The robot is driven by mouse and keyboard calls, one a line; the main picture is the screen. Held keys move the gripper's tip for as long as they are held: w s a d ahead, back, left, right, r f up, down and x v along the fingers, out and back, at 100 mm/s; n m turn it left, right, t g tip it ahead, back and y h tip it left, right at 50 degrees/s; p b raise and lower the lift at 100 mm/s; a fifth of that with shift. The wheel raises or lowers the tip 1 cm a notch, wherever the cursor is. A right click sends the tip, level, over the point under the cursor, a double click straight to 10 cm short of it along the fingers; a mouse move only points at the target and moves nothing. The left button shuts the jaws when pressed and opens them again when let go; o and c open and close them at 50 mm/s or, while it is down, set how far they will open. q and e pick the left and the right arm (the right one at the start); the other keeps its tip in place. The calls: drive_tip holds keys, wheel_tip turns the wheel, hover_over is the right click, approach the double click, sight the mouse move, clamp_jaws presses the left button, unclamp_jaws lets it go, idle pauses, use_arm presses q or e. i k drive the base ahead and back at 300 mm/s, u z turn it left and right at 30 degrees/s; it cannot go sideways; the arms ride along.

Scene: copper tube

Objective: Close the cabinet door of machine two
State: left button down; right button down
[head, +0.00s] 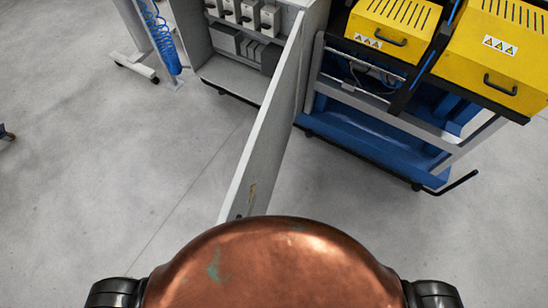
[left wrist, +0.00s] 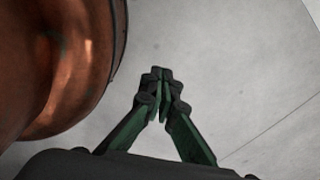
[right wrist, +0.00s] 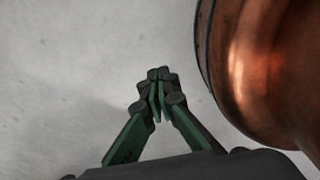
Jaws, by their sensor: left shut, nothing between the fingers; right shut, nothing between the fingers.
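The grey cabinet (head: 213,75) stands at the top of the head view. Its door (head: 262,135) is open and swung out toward me, seen nearly edge-on. The near end of the door reaches down to my copper-coloured body, which hides its lowest part. My left gripper (left wrist: 161,80) is shut and empty over bare floor in the left wrist view. My right gripper (right wrist: 157,80) is shut and empty over bare floor in the right wrist view. Neither gripper shows in the head view, and neither wrist view shows the door.
A blue and grey machine frame (head: 375,145) with yellow boxes (head: 392,22) stands right of the door, with a black handle (head: 455,184) sticking out. A blue coiled hose (head: 160,40) hangs on a stand at the upper left. The grey floor (head: 90,170) left of the door is clear.

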sight(251, 190)
drive_tip(key=z, duration=0.2)
drive_tip(key=k, duration=0.95)
drive_tip(key=u, duration=0.4)
